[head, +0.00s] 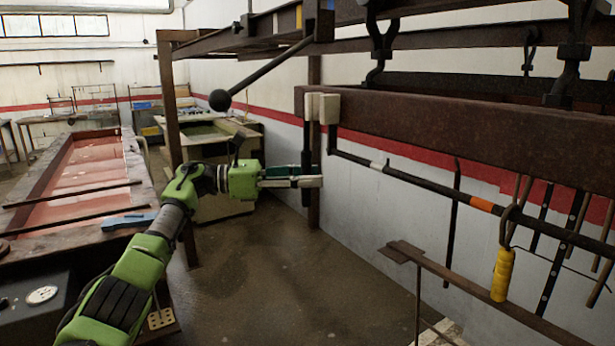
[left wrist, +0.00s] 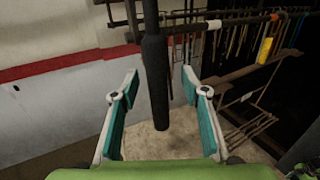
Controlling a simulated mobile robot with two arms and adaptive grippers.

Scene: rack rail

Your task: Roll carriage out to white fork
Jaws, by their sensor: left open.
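My left gripper (head: 308,176) is open in the head view, beside a dark upright bar (head: 306,140) below the brown beam's near end. In the left wrist view my left gripper (left wrist: 160,108) has its fingers spread, and a black hanging bar (left wrist: 156,80) stands between them, with no clear contact. A dark sloping rod (head: 430,186) carries a white band (head: 378,165) and an orange band (head: 482,204). I cannot tell which part is the carriage or the white fork. My right gripper is not in view.
A brown beam (head: 470,140) runs along the upper right. A yellow handle (head: 502,274) hangs from a hook at the rod. A black ball-ended lever (head: 219,99) juts left above my arm. A red-bottomed trough (head: 95,165) stands left. Floor (head: 280,280) right of my arm is open.

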